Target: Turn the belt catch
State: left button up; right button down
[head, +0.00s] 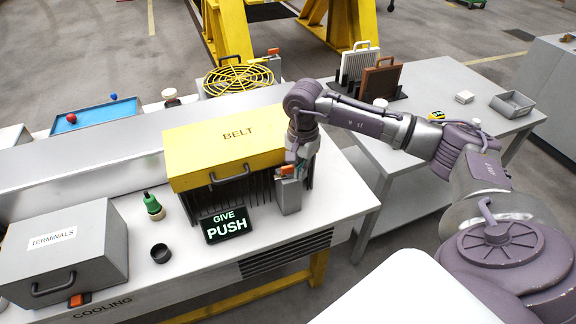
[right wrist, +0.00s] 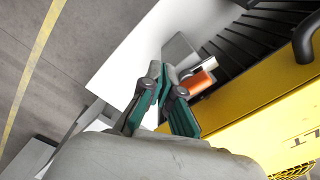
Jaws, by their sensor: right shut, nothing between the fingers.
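The yellow belt cover (head: 222,145), lettered BELT, sits over dark slats on the white bench. The belt catch is an orange piece (head: 288,170) on top of a grey post at the cover's front right corner. In the right wrist view the orange catch (right wrist: 198,82) lies just right of the fingertips, beside the yellow cover (right wrist: 262,118). My right gripper (head: 296,156) is above and beside the catch, shut and empty; its green-padded fingers (right wrist: 166,78) converge near the catch. I cannot tell whether they touch it. My left gripper is not in view.
A black sign reading GIVE PUSH (head: 227,226) stands before the cover. A green bottle (head: 153,207), a black cup (head: 160,253) and the grey TERMINALS box (head: 66,252) are to the left. A second table (head: 440,90) at right holds a rack and small boxes.

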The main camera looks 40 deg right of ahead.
notch_tip(320, 180, up, 7)
jog(key=p, duration=0.3)
jog(key=shift+p, duration=0.3)
jog(key=shift+a, duration=0.1)
dwell(0.4)
